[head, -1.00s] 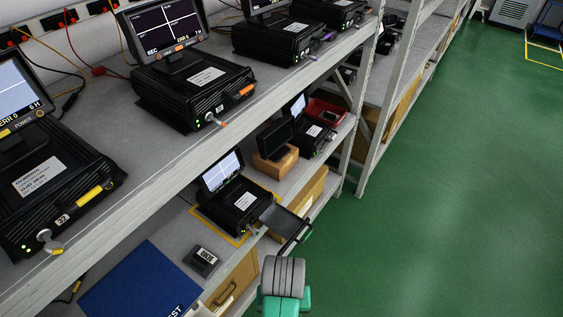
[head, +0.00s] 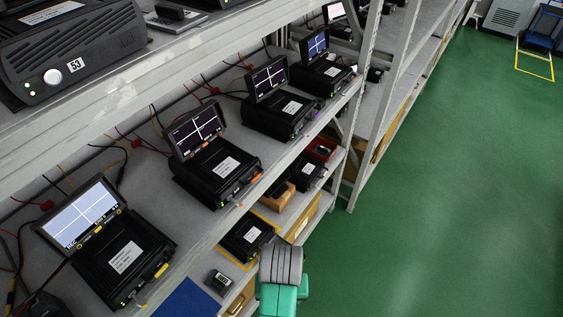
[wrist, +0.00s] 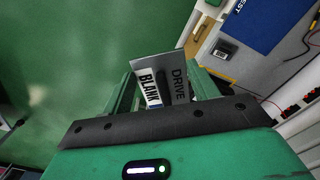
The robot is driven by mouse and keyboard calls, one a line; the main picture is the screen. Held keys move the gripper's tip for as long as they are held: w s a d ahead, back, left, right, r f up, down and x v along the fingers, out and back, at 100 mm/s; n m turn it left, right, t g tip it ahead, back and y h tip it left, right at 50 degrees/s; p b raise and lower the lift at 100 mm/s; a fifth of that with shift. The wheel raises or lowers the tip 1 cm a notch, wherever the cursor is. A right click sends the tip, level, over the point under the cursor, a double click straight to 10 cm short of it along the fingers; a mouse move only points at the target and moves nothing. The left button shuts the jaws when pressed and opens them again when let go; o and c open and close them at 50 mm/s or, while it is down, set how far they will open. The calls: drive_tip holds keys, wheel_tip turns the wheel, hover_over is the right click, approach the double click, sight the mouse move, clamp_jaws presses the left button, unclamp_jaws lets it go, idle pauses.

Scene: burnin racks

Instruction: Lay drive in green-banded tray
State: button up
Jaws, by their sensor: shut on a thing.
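My gripper (wrist: 166,92) shows in the wrist view with its green fingers on either side of a grey drive (wrist: 178,68). It is shut on the drive, which stands out beyond the fingers. The drive's faces read "DRIVE" and "BLANK". It is over the green floor beside the shelf edge, apart from the shelf. In the head view my arm shows at the bottom, but the fingers and drive cannot be made out there. I cannot make out a green-banded tray in either view.
Black recorders with screens (head: 211,171) line the middle shelf. A lower shelf holds a recorder in a yellow outline (head: 247,235), a small dark box (head: 219,281) and a blue mat (head: 190,300). An upper shelf is at top left. The green floor (head: 430,200) at right is clear.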

wheel_tip(320, 180, up, 16)
drive_tip(key=p, duration=1.3)
drive_tip(key=shift+r, duration=0.25)
